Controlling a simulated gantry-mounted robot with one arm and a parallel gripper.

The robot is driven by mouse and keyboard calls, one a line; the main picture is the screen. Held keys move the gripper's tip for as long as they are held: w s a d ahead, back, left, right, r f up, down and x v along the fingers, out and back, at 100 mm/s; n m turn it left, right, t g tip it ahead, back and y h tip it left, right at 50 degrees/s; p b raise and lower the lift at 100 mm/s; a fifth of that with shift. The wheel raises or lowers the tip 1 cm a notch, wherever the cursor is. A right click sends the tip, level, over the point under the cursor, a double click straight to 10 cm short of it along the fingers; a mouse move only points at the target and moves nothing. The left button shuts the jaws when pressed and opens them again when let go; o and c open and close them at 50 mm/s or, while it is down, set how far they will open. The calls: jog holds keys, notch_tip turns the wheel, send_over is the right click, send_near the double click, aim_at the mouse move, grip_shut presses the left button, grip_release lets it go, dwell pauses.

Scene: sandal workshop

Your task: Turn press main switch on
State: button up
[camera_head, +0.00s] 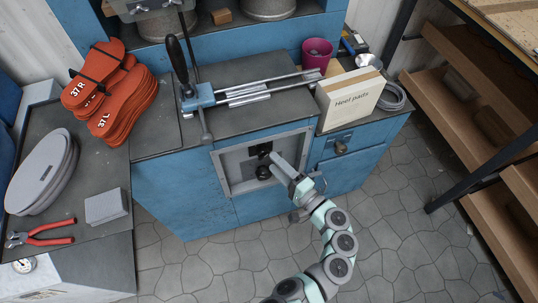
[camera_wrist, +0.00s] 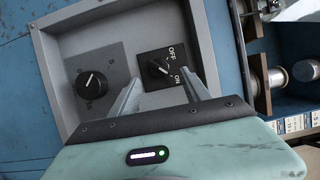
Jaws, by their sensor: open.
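The press main switch (camera_wrist: 160,66) is a black rotary knob on a dark square plate marked OFF and ON, set in a grey recessed panel (camera_wrist: 62,48). I cannot tell clearly which mark its pointer faces. A second black round knob (camera_wrist: 92,86) sits left of it on a grey plate. My gripper (camera_wrist: 162,86) is open, with its two fingers apart at the lower left and right of the switch plate; contact with the knob cannot be told. In the head view my gripper (camera_head: 275,160) reaches to the panel (camera_head: 232,168) in the blue bench front and partly covers it.
A blue cabinet (camera_head: 352,173) with a dark latch is right of the panel. Above, the bench top holds a lever tool (camera_head: 204,95), a Heel pads box (camera_head: 350,100) and a magenta cup (camera_head: 316,52). Orange soles (camera_head: 125,108) lie at left. The floor in front is clear.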

jog(key=p+v, duration=0.1)
jog(key=v, duration=0.5)
jog(key=shift+s, duration=0.1)
dwell(0.3)
